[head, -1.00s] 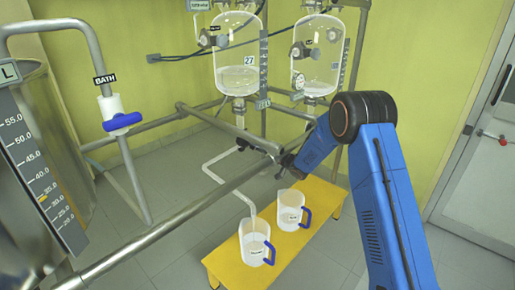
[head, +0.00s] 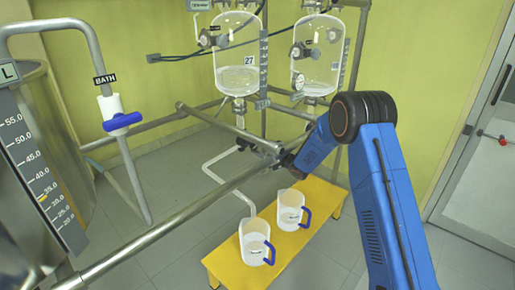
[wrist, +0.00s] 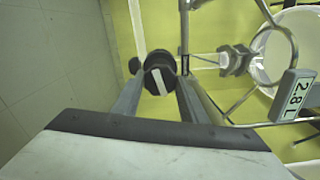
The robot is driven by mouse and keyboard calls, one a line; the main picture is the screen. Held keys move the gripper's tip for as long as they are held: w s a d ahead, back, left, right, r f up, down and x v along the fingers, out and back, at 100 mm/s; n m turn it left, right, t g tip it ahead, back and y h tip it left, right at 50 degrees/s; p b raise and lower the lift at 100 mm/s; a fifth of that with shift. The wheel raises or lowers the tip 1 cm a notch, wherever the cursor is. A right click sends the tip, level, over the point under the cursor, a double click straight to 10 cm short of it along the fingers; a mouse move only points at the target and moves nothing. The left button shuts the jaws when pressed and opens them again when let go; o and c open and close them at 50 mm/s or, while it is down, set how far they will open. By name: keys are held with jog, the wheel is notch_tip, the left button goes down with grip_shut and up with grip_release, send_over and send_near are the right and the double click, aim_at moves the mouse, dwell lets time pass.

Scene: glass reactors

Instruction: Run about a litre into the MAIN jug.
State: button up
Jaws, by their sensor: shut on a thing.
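My gripper (wrist: 160,88) is shut on a black valve knob with a white bar (wrist: 158,74), under the glass reactors. In the head view my gripper (head: 276,157) is small and partly hidden by the steel rail. A bent white outlet pipe (head: 222,178) runs down from the left reactor (head: 238,80), which holds some clear liquid, to above the front jug (head: 255,245). A second jug (head: 290,210) stands behind it. Both are clear with blue handles on the yellow bench (head: 225,265). Their labels are too small to read, so I cannot tell which is MAIN.
A right reactor (head: 317,65) hangs beside the left one. A display in the wrist view (wrist: 294,93) reads 2.8 L. A BATH pipe with a blue valve (head: 122,122) and a steel tank (head: 35,100) stand left.

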jog(key=shift+f+m, duration=0.1)
jog(key=shift+m, duration=0.9)
jog(key=shift+d, duration=0.1)
jog(key=o, duration=1.1)
jog(key=shift+c, duration=0.2)
jog(key=v, duration=1.7)
jog(key=shift+s, duration=0.2)
jog(key=shift+d, duration=0.2)
